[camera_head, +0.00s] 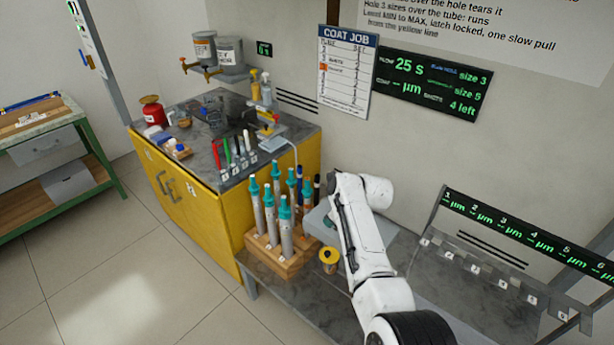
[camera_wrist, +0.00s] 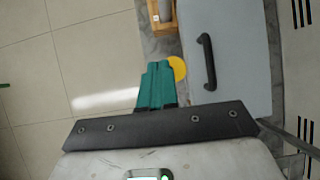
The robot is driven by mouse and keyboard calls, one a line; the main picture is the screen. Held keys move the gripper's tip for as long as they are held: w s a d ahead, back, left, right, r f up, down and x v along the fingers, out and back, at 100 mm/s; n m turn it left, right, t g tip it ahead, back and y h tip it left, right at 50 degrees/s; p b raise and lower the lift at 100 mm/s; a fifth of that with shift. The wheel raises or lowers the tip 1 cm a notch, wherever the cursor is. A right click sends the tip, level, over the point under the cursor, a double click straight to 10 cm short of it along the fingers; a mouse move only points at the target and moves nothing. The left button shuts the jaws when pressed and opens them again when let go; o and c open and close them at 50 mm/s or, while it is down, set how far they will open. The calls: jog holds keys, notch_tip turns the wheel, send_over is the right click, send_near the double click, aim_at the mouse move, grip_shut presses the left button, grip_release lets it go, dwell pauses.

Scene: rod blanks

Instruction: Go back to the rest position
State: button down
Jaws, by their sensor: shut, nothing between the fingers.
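My gripper (camera_wrist: 155,68) shows in the wrist view with its teal fingers together and nothing between them. It points over the edge of the grey bench, close to a round yellow-topped thing (camera_wrist: 179,68) in the picture; I cannot tell the height between them. My white arm (camera_head: 360,245) rises across the front of the bench in the head view and bends near the wall.
A wooden rack (camera_head: 262,255) of teal-capped tubes stands left of my arm, beside a yellow-topped pot (camera_head: 329,256). A grey box with a black handle (camera_wrist: 208,62) lies right of the fingers. A yellow cabinet (camera_head: 215,215) stands left; a numbered rack (camera_head: 480,268) stands right. Left floor is clear.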

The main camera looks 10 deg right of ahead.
jog(key=s+d+f+n+g+h+b, duration=0.1)
jog(key=s+d+f+n, duration=0.2)
jog(key=s, duration=0.4)
jog(key=s+d+f+n+h+b, duration=0.1)
jog(key=s+d+f+n, duration=0.1)
jog(key=s+f+n, duration=0.3)
jog(key=s+d+f+n+g+b, duration=0.15)
jog(key=s+n, duration=0.25)
jog(key=s, duration=0.4)
jog(key=s+r+n+g+h+b, duration=0.1)
jog(key=s+r+n+g, duration=0.1)
jog(key=s+n, duration=1.4)
jog(key=s, duration=1.3)
jog(key=shift+a+r+b, duration=0.15)
jog(key=shift+a+b, duration=0.15)
jog(key=shift+a, duration=0.1)
